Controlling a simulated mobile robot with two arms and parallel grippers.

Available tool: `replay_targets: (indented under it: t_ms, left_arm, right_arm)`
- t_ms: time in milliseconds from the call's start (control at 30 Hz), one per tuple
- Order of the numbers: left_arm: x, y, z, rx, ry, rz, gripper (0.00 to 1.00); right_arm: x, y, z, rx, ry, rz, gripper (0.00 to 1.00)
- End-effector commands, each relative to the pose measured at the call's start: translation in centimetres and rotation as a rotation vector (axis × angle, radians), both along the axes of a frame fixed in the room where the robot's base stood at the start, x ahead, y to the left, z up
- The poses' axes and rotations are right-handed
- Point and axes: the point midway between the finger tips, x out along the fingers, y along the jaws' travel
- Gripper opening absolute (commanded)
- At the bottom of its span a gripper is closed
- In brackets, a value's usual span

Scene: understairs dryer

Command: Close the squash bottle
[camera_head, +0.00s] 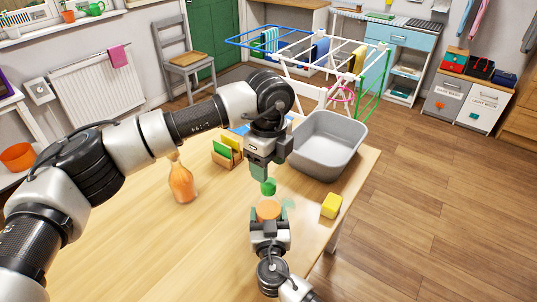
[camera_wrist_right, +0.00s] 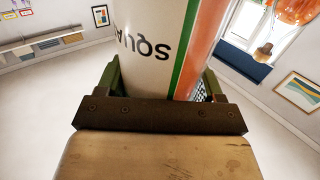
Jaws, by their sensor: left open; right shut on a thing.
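The squash bottle (camera_head: 268,210) shows as an orange shape in my right gripper (camera_head: 269,228) near the table's front. In the right wrist view the bottle (camera_wrist_right: 150,45) has a white label with dark lettering and green and orange bands, and stands between the fingers. My left gripper (camera_head: 266,172) is open, pointing down above and behind the bottle. A small green cap (camera_head: 268,187) shows just below its fingertips. I cannot tell whether the cap touches the fingers, the table or the bottle.
A grey tub (camera_head: 328,145) stands at the table's back right, and a yellow block (camera_head: 331,206) lies near the right edge. An orange bottle-shaped vessel (camera_head: 182,184) and a wooden holder (camera_head: 226,155) stand on the table (camera_head: 130,240). The table's left part is clear.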

Motion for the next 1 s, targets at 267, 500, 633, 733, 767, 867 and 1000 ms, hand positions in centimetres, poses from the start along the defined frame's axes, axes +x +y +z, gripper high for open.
replay_targets:
  t_ms: [267, 500, 633, 733, 767, 867, 1000]
  left_arm:
    - [0.0, 0.0, -4.3, 0.000, 0.002, 0.001, 0.58]
    - [0.0, 0.0, -5.7, 0.000, 0.000, 0.000, 0.58]
    - [0.0, 0.0, -5.7, 0.000, 0.000, 0.000, 0.58]
    - [0.0, 0.0, -5.7, 0.000, 0.000, 0.000, 0.58]
    - [0.0, 0.0, -5.7, 0.000, 0.000, 0.000, 0.57]
    - [0.0, 0.0, -5.7, 0.000, 0.000, 0.000, 0.41]
    - [0.0, 0.0, -5.7, 0.000, 0.000, 0.000, 0.20]
  right_arm:
    - [0.0, 0.0, 0.0, 0.000, 0.001, 0.000, 0.01]
    - [0.0, 0.0, 0.0, 0.000, 0.001, 0.000, 0.01]
    - [0.0, 0.0, 0.0, 0.000, 0.001, 0.000, 0.01]
    - [0.0, 0.0, 0.0, 0.000, 0.001, 0.000, 0.01]
    - [0.0, 0.0, 0.0, 0.000, 0.001, 0.000, 0.01]
    - [0.0, 0.0, 0.0, 0.000, 0.001, 0.000, 0.01]
    - [0.0, 0.0, 0.0, 0.000, 0.001, 0.000, 0.01]
